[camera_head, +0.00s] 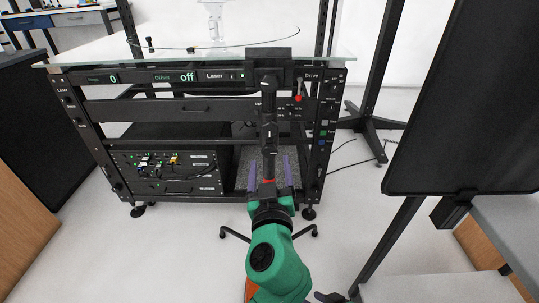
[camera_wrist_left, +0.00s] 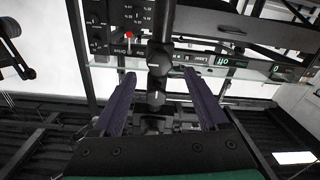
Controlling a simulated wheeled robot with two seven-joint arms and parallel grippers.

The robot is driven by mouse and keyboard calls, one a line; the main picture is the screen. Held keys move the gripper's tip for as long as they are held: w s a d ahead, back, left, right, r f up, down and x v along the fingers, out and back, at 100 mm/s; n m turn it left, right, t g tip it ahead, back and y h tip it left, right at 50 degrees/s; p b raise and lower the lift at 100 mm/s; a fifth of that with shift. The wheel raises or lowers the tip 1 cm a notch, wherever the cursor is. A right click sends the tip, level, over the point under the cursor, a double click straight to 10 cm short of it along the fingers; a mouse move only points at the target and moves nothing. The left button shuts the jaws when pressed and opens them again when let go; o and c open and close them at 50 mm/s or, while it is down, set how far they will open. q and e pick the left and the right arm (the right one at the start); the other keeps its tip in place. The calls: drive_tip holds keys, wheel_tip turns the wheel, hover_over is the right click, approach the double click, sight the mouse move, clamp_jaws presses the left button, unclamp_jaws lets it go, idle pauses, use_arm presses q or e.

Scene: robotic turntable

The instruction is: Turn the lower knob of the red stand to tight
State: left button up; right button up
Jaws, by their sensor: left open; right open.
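A black upright post (camera_head: 268,125) with dark knobs stands in front of the rack; a small red band shows low down, near my gripper. In the left wrist view, which is upside down, the post carries one round knob (camera_wrist_left: 159,60) and another with a pale pointer line (camera_wrist_left: 156,98). My left gripper (camera_head: 270,165) is open, its two purple fingers apart on either side of the post. In the left wrist view its fingers (camera_wrist_left: 158,85) flank the knobs without clear contact. Tight markings are not readable. My right gripper (camera_head: 328,297) shows only partly at the bottom edge.
The black rack (camera_head: 170,108) with a glass top (camera_head: 120,48) stands close behind the post. A black screen (camera_head: 475,100) stands at the right. Open pale floor lies at the lower left.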

sight(270, 153)
use_arm(q)
drive_tip(key=w, duration=0.4)
drive_tip(key=shift+w+a, duration=0.1)
drive_tip(key=shift+w, duration=0.2)
clamp_jaws()
